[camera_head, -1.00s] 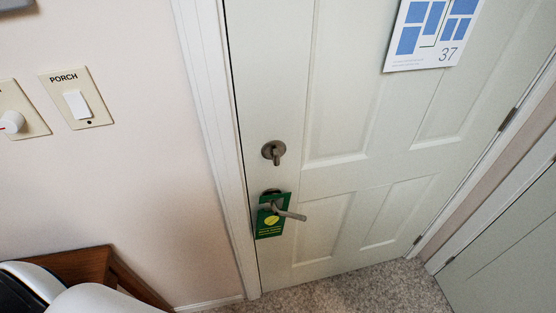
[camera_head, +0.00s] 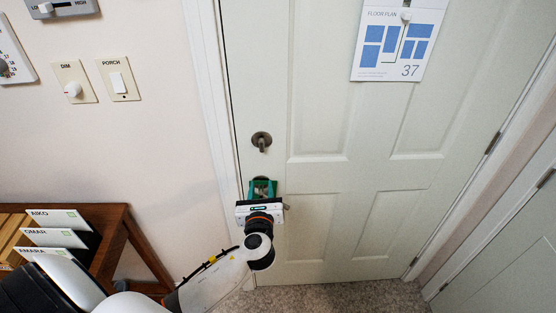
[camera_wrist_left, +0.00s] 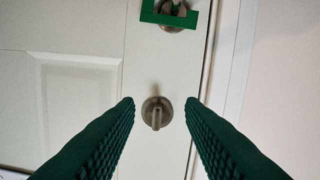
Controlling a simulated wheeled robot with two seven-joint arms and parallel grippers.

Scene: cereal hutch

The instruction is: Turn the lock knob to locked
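The lock knob (camera_head: 261,140) is a round metal plate with a small turn piece, on the white door above the lever handle. In the head view its turn piece stands roughly upright. In the left wrist view the knob (camera_wrist_left: 156,113) lies between the fingertips, its turn piece along the picture's vertical. My left gripper (camera_head: 263,182), with green ribbed fingers, is just below the knob in the head view. The fingers (camera_wrist_left: 160,103) are open with nothing between them touching; exact distance to the knob is unclear. My right gripper is in neither view.
The green door hanger (camera_wrist_left: 150,17) hangs on the lever handle, mostly hidden by my gripper in the head view. A floor plan sheet (camera_head: 398,45) is on the door. PORCH (camera_head: 118,82) and DIM (camera_head: 74,85) controls are on the wall. A wooden stand (camera_head: 122,222) is at lower left.

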